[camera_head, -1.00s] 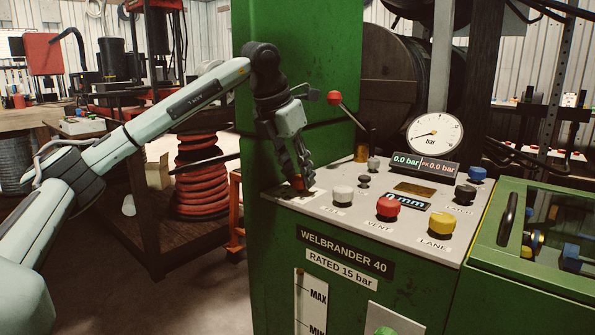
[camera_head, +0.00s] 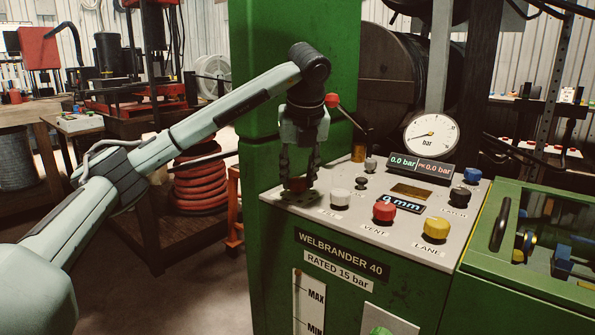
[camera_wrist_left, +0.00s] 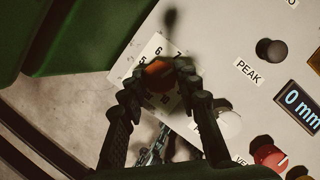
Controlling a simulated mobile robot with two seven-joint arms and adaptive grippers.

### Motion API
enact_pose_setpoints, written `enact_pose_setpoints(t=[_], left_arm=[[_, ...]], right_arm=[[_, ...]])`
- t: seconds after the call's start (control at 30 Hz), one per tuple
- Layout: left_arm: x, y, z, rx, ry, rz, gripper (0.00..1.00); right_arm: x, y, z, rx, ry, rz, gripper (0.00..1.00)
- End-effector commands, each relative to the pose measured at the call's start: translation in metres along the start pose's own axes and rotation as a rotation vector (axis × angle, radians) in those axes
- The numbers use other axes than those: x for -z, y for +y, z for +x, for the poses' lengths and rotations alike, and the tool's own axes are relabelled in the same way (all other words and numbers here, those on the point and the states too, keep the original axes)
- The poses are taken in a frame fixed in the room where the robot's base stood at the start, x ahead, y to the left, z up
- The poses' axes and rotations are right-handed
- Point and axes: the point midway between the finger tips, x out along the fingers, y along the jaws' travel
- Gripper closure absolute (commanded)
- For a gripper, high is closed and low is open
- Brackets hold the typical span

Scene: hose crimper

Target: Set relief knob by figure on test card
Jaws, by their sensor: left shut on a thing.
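The relief knob (camera_head: 297,185) is a small orange-red knob at the left front corner of the green crimper's pale panel. In the left wrist view the knob (camera_wrist_left: 158,68) sits over a white number plate (camera_wrist_left: 148,53); a few figures such as 5, 6 and 7 show, and the fingers hide others. My left gripper (camera_head: 299,179) points down and is shut on the knob, its fingers on both sides; it also shows in the left wrist view (camera_wrist_left: 163,82). I cannot make out a test card. My right gripper is not in view.
White (camera_head: 340,197), red (camera_head: 384,211) and yellow (camera_head: 437,228) buttons stand right of the knob. A round gauge (camera_head: 431,135) and a display (camera_head: 420,166) reading 0.0 bar stand behind. A red-balled lever (camera_head: 332,100) rises close beside my left wrist.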

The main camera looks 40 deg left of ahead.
Motion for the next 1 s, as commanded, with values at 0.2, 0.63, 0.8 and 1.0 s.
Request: enact_pose_setpoints(t=[0.2,0.63,0.8,1.0], left_arm=[[-0.002,-0.001,-0.002,-0.059,-0.002,-0.149,0.97],[-0.002,-0.002,-0.001,-0.116,-0.001,-0.29,0.97],[-0.001,-0.002,-0.001,-0.121,-0.001,-0.298,0.97],[-0.001,-0.002,-0.001,-0.121,-0.001,-0.298,0.97]], right_arm=[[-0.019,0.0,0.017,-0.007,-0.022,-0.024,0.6],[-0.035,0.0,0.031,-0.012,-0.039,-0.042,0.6],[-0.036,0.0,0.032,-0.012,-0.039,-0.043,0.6],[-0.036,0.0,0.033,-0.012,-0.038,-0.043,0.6]])
